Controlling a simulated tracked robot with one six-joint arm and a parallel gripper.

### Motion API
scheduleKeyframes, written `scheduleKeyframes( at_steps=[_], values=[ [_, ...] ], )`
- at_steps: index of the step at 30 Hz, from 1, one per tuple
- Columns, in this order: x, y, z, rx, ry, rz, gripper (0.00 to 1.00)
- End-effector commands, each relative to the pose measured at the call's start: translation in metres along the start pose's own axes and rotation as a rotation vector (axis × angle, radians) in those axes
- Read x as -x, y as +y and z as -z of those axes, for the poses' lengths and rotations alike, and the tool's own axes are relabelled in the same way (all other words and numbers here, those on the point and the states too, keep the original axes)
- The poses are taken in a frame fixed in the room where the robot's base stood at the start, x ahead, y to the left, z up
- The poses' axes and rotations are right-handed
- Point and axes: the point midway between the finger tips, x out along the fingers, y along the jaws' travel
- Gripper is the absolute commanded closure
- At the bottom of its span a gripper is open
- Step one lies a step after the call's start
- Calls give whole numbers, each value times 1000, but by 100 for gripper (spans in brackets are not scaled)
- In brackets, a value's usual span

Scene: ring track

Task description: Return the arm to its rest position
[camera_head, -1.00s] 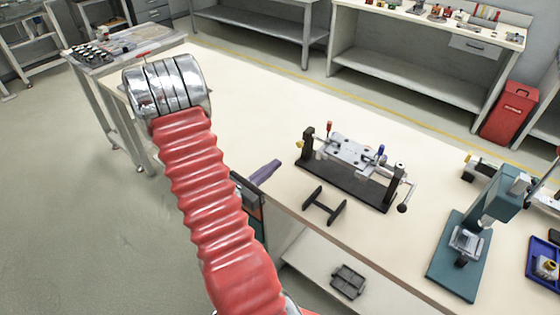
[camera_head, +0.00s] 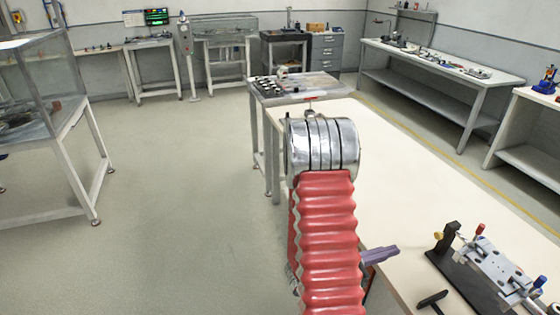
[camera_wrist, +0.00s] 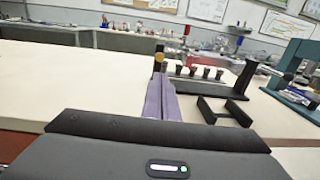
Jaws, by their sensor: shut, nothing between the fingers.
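My red ribbed arm with its silver joint rises in the middle of the head view. My gripper (camera_head: 392,250) shows its purple fingers to the right of the arm, by the bench's near edge. In the wrist view the purple fingers (camera_wrist: 160,82) lie together, shut and empty, and point out over the cream bench. The rest of my gripper is hidden behind the arm in the head view.
A long cream bench (camera_head: 395,180) runs on the right. It carries a clamping fixture (camera_head: 490,270) and a black bracket (camera_wrist: 224,111). A side table (camera_head: 300,88) stands beyond its far end. The floor between is open.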

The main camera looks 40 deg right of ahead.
Motion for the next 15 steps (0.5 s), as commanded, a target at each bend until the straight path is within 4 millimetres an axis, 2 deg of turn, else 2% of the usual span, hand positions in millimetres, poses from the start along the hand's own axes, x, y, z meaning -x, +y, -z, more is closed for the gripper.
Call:
scheduleKeyframes(
  at_steps=[8,11,15],
  values=[
    [0,0,3,-1,13,2,100],
    [0,-12,12,-4,46,47,100],
    [6,-44,28,-13,112,172,100]
  ],
)
